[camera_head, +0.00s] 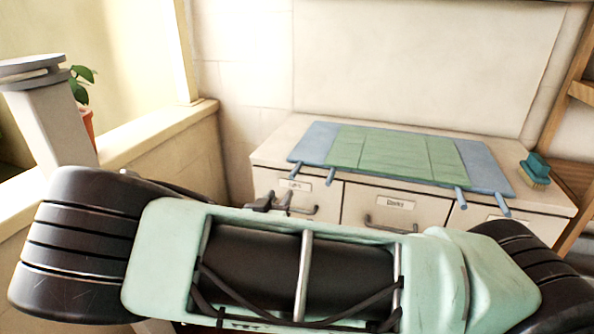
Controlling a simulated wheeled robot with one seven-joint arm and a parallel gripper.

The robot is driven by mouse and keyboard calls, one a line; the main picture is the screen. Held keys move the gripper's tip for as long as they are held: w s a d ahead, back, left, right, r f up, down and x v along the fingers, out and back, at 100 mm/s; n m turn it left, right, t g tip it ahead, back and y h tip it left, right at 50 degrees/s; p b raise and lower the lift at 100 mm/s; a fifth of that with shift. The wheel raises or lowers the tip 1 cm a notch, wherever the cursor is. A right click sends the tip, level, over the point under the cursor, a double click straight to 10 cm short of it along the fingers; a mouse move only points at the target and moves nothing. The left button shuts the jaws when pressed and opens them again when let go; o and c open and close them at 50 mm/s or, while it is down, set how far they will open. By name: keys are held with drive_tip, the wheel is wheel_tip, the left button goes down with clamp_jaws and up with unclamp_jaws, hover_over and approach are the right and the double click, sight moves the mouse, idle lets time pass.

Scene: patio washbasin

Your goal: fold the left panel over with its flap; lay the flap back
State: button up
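A flat folding piece lies spread open on the cabinet top. It has a blue left flap (312,142), a green left panel (345,147), a green middle panel (400,153), a green right panel (446,160) and a blue right flap (486,168). My large mint and black arm crosses the foreground. A small dark part, perhaps my gripper (266,201), shows just above it, in front of the left drawer. Its fingers cannot be made out.
The cabinet (273,150) has drawers with labels and dark handles. A teal brush (536,170) stands at its right end, beside a wooden frame (575,95). A windowsill (150,140) with a potted plant (82,85) is at the left. My arm hides the cabinet's lower part.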

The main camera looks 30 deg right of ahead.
sight(296, 167)
drive_tip(key=p+x, duration=0.2)
drive_tip(key=x, duration=1.3)
clamp_jaws()
